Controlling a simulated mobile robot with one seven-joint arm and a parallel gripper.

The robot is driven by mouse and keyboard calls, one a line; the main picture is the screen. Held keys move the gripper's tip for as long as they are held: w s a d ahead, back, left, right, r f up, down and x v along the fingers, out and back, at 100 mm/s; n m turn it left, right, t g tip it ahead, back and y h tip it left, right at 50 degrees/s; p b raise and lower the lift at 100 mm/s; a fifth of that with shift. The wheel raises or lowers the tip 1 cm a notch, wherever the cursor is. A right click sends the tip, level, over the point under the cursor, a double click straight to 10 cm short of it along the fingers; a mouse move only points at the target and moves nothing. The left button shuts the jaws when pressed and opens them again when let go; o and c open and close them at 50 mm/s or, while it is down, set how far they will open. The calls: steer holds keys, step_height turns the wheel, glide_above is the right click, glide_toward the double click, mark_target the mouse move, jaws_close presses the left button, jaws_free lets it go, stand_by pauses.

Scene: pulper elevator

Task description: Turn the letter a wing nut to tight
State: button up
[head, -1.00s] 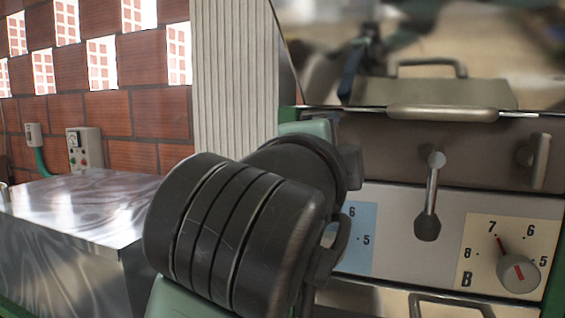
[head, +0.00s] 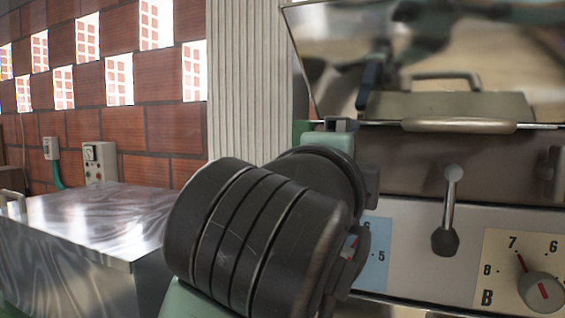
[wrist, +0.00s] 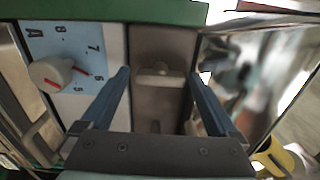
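The letter A wing nut (wrist: 155,77) appears as a pale bar with a rounded middle on the brown panel in the wrist view. It lies ahead of my gripper (wrist: 158,73), between the two blue fingers as seen there. The fingers are apart and I see nothing held. Whether they reach around the nut or stop short of it, I cannot tell. In the head view my dark arm hides this nut and most of my gripper.
The B dial plate (head: 507,265), a hanging lever (head: 447,215) and another wing nut (head: 553,172) at the right edge are on the machine front. A shiny cover with a long handle (head: 459,125) is above. A metal box (head: 90,235) stands left.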

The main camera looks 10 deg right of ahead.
steer(key=b+v, duration=0.2)
steer(key=v, duration=0.5)
steer(key=shift+s+a, duration=0.15)
steer(key=shift+s, duration=0.1)
